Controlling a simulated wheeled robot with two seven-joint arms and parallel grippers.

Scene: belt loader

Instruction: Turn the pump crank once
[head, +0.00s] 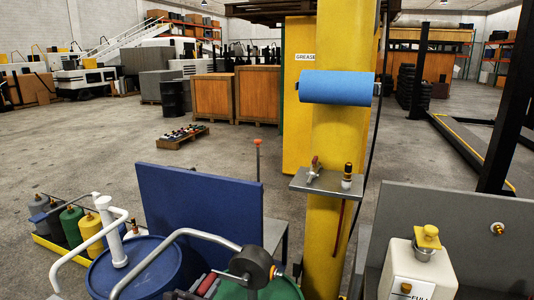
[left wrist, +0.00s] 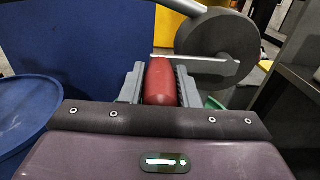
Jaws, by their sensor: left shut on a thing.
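The pump's dark round head (head: 252,264) stands over a green drum (head: 285,288) at the bottom of the head view, with a bent grey pipe (head: 190,233) running left from it. The crank arm reaches left from the head to a red handle (head: 207,284). My left gripper (head: 196,287) is at this handle, partly cut off by the bottom edge. In the left wrist view the grey fingers are shut on the red handle (left wrist: 160,82), one on each side. The crank arm (left wrist: 210,68) and pump head (left wrist: 217,48) show beyond. My right gripper is out of view.
A blue drum (head: 125,268) stands left of the pump, with a blue panel (head: 200,205) behind. Several bottles (head: 70,225) stand farther left. A yellow post (head: 335,215) with a small grey shelf (head: 338,187) is right of the pump. A white container (head: 415,270) stands at lower right.

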